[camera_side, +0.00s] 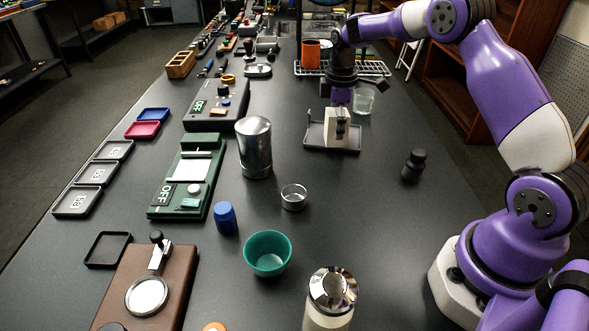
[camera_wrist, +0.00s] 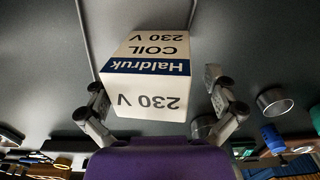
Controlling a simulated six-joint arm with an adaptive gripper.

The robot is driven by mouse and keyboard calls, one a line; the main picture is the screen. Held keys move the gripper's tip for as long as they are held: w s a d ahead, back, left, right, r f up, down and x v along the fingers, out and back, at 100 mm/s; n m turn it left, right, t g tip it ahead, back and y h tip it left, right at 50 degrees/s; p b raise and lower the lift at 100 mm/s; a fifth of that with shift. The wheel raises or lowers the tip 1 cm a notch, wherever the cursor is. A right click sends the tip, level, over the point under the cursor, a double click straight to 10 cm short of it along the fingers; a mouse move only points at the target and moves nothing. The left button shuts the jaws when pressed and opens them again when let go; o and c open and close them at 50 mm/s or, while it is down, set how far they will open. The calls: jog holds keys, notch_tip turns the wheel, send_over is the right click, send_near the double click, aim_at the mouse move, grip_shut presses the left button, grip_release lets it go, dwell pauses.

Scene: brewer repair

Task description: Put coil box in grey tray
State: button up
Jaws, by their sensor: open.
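The coil box (camera_side: 333,128) is a white block with a dark side, upright within the outline of the grey tray (camera_side: 312,141); it appears to rest on the tray floor. In the wrist view the coil box (camera_wrist: 150,85) shows a blue band reading Haldruk and the words COIL and 230 V. My gripper (camera_side: 340,104) is right above the box, pointing down. In the wrist view my gripper (camera_wrist: 160,105) is open, with one finger on each side of the box and gaps visible.
A clear glass (camera_side: 363,100) and a wire rack with an orange mug (camera_side: 310,54) stand behind the tray. A black bottle (camera_side: 414,164) is to the right. A metal canister (camera_side: 254,147) and a small round dish (camera_side: 293,197) stand left and in front. Table between tray and bottle is clear.

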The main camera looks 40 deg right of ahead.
notch_tip(320, 180, up, 12)
jog(key=shift+f, duration=0.15)
jog(key=s+a+r+m+t, duration=0.2)
jog(key=s+a+r, duration=0.2)
jog(key=a+r, duration=0.15)
jog(key=s+a+f+m+t, duration=0.1)
jog(key=s+a+m, duration=0.2)
jog(key=s, duration=0.4)
jog(key=s+a+f+m+t, duration=0.2)
jog(key=s+a+m, duration=0.2)
jog(key=s, duration=0.4)
jog(key=shift+s+a+f+t, duration=0.15)
jog(key=shift+a+f+t, duration=0.15)
jog(key=shift+a, duration=0.5)
